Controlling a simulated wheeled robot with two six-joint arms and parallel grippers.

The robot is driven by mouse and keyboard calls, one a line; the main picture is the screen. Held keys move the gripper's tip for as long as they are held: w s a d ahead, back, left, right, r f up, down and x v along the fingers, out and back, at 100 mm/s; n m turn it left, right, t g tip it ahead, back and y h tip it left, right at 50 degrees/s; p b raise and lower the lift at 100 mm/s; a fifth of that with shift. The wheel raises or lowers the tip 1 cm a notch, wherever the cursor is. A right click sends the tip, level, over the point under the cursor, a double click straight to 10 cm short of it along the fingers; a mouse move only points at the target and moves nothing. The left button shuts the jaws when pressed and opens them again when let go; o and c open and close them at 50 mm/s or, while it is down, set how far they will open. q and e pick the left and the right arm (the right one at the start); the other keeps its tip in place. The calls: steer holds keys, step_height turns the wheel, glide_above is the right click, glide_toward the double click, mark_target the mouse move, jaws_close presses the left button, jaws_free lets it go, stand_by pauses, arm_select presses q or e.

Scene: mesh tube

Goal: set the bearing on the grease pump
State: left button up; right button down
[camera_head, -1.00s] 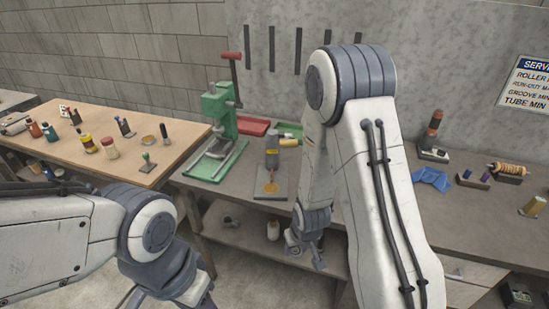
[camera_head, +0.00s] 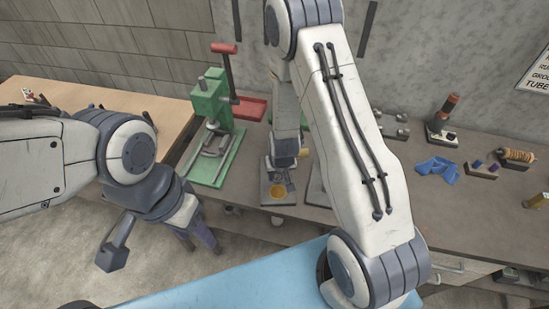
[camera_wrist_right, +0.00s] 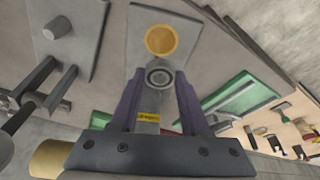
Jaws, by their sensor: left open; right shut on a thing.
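The grease pump has a grey base plate (camera_head: 267,198) with a round amber grease pad (camera_head: 279,191), on the bench in front of me. In the head view my right arm hides the bearing. My left gripper (camera_head: 196,238) is open and empty, low in front of the bench.
A green press (camera_head: 213,110) stands left of the pump, with a red tray (camera_head: 248,108) behind. A yellow cylinder (camera_head: 303,153) is close to my right wrist. A blue cloth (camera_head: 437,168) and a copper coil (camera_head: 518,156) lie on the right.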

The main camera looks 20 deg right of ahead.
mark_target(278, 191)
steer(key=shift+s+b+x, duration=0.2)
steer(key=shift+b+x, duration=0.8)
steer(key=shift+x, duration=0.15)
steer(key=shift+f+b, duration=1.65)
steer(key=shift+f, duration=0.4)
steer(key=shift+s+f+b, duration=0.1)
steer(key=shift+f+b, duration=0.7)
steer(key=shift+c, duration=1.6)
jaws_free()
steer(key=v, duration=0.6)
steer(key=p+v, duration=0.1)
steer(key=v, duration=0.3)
steer(key=shift+r+p, duration=0.3)
